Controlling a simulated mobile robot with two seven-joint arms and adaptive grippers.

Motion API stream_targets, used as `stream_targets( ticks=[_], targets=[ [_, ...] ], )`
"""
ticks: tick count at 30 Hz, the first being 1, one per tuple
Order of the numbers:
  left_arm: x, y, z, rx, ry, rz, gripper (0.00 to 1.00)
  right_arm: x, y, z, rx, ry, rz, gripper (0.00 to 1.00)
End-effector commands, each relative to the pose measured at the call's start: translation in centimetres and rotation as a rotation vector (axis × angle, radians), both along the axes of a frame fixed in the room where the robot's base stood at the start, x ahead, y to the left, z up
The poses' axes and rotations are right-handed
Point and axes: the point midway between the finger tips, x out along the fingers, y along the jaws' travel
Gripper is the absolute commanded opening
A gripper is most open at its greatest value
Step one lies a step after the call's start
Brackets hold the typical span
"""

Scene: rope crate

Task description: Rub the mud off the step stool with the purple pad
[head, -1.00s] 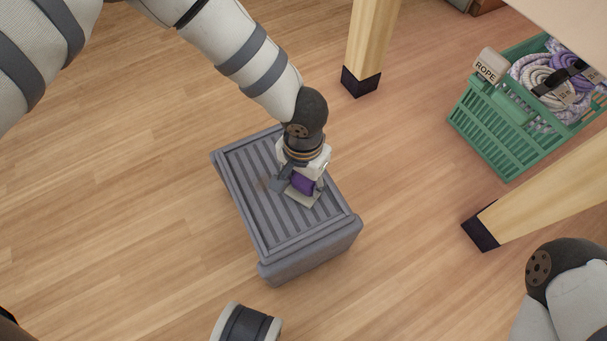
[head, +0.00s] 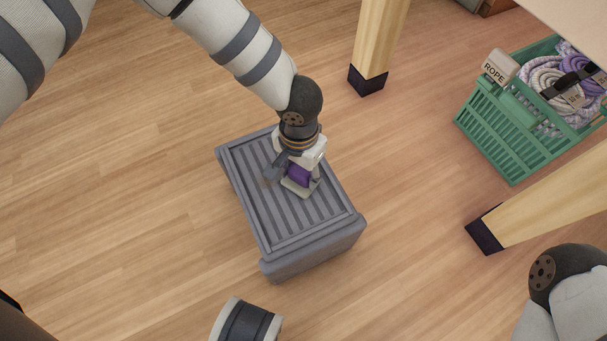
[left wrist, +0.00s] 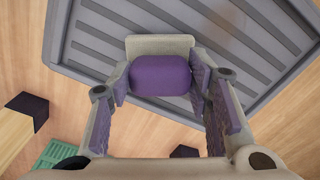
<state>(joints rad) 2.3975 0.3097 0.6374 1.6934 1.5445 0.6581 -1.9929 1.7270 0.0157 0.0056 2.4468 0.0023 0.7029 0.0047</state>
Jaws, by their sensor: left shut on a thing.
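The grey step stool (head: 310,226) stands on the wooden floor in the middle of the head view, its ribbed top facing up. My left gripper (head: 291,177) is over the far half of that top, shut on the purple pad (head: 299,174). In the left wrist view the pad (left wrist: 160,75) sits between the two fingers, with a pale plate beyond it against the ribbed top. A faint brownish mud smear (left wrist: 232,20) shows on the stool there. In the head view the gripper hides part of the top. My right gripper is out of view.
A green crate (head: 492,136) with coiled ropes and a ROPE tag (head: 500,66) stands at the upper right. Wooden table legs (head: 376,50) (head: 545,195) stand between it and the stool. The floor left of the stool is clear.

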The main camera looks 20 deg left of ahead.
Motion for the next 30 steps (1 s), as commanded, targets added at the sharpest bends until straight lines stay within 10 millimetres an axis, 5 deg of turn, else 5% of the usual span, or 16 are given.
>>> stream_targets(
  ticks=[10, 21, 30],
  targets=[
    [0.1, 0.0, 0.5, 0.0, -0.002, 0.001, 0.19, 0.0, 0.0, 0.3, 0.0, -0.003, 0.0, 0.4],
    [0.1, 0.0, 5.2, -0.001, -0.004, 0.001, 0.19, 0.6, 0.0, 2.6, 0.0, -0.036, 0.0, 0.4],
    [0.0, 0.0, 5.0, 0.0, 0.0, 0.0, 0.19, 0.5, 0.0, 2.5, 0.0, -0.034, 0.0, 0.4]
  ],
)
